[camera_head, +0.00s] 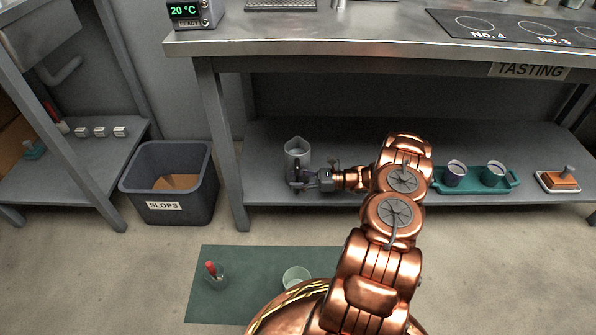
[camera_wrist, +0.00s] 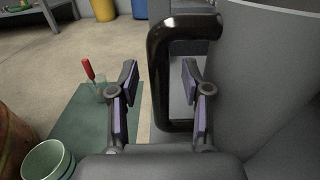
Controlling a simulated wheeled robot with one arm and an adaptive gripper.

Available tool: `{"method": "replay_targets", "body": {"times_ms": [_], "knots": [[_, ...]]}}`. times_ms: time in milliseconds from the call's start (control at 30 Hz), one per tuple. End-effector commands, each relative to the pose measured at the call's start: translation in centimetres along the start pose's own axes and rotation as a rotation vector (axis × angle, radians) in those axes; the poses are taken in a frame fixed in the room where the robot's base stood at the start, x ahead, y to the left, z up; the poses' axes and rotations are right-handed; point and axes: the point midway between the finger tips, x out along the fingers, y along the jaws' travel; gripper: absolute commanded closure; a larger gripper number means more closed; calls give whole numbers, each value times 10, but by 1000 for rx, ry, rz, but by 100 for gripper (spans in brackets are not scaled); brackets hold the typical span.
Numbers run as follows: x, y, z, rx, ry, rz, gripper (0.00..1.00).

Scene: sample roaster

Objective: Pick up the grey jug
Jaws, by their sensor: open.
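The grey jug (camera_head: 297,150) stands on the lower shelf of the steel table in the head view. In the wrist view its grey body (camera_wrist: 270,80) fills the right side, and its black handle (camera_wrist: 160,75) stands upright in the middle. My gripper (camera_head: 298,182) is at the jug's near side. In the wrist view my gripper (camera_wrist: 160,85) is open, with one finger on each side of the handle. A gap shows between each finger pad and the handle. The jug's base is partly hidden behind my gripper.
A slops bin (camera_head: 172,190) stands left. A green mat (camera_head: 215,305) on the floor holds a red-handled item in a glass and a bowl (camera_head: 296,277).

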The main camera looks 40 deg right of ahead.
Motion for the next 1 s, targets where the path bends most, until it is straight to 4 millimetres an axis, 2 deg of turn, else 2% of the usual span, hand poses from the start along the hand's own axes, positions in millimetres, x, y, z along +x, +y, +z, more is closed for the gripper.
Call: {"method": "replay_targets", "body": {"times_ms": [67, 500, 1000], "knots": [[0, 0, 0, 0, 0, 0, 53], [0, 0, 0, 1, 0, 1, 99], [0, 1, 0, 2, 0, 1, 100]]}}
